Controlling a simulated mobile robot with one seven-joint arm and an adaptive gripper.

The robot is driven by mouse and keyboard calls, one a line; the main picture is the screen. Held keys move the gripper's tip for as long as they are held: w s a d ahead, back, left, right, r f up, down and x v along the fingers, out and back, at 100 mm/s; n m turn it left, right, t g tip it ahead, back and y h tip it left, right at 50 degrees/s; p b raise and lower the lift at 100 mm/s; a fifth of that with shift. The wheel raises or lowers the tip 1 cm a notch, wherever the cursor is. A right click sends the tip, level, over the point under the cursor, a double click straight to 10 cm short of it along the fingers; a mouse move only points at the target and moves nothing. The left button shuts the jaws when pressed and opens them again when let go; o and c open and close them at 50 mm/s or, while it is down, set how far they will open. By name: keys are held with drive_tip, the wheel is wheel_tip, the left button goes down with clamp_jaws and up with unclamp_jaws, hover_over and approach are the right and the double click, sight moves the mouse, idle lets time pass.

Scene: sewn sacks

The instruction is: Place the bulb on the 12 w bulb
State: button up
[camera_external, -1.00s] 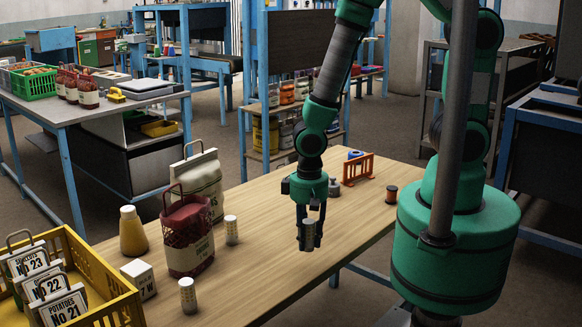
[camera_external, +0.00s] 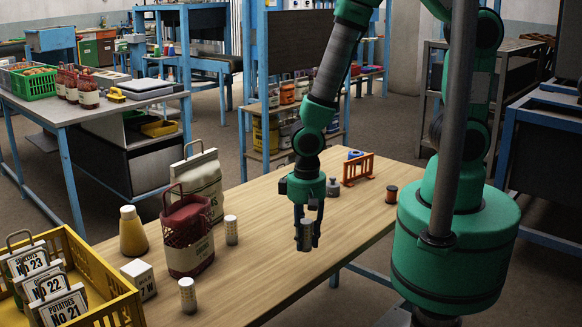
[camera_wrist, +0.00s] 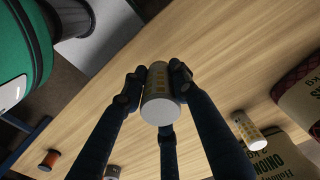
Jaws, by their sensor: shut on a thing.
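My gripper (camera_external: 304,232) is shut on a small grey-white cylinder with yellowish print (camera_wrist: 157,92), held above the wooden table; it also shows in the external view (camera_external: 304,236). Similar pale cylinders stand on the table: one (camera_external: 231,230) right of the red mesh sack, one (camera_external: 188,295) near the front left edge. A printed cylinder (camera_wrist: 248,130) also shows at right in the wrist view. A white box (camera_external: 139,278) marked with what looks like "7 W" stands left of the front cylinder. I cannot read which thing is the 12 W bulb.
A red mesh sack (camera_external: 188,240), a cream paper sack (camera_external: 203,180) and a yellow bottle (camera_external: 132,232) stand at the table's left. A yellow crate (camera_external: 100,268) holds number cards. An orange rack (camera_external: 358,169), grey weight (camera_external: 333,188) and spool (camera_external: 391,195) are at the right. The middle table is bare.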

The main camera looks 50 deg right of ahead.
drive_tip(key=a+r+n+p, duration=0.1)
drive_tip(key=a+r+n, duration=0.3)
drive_tip(key=a, duration=0.6)
drive_tip(key=a+r+n+p, duration=0.1)
drive_tip(key=a+r+n, duration=0.3)
drive_tip(key=a, duration=0.6)
drive_tip(key=shift+s+a+r+p, duration=0.3)
drive_tip(key=shift+s+r+p, duration=0.05)
drive_tip(key=shift+p, duration=0.05)
drive_tip(key=b, duration=0.2)
hover_over(186, 282)
drive_tip(key=shift+f, duration=0.75)
drive_tip(key=shift+f, duration=1.75)
drive_tip(key=shift+f, duration=0.15)
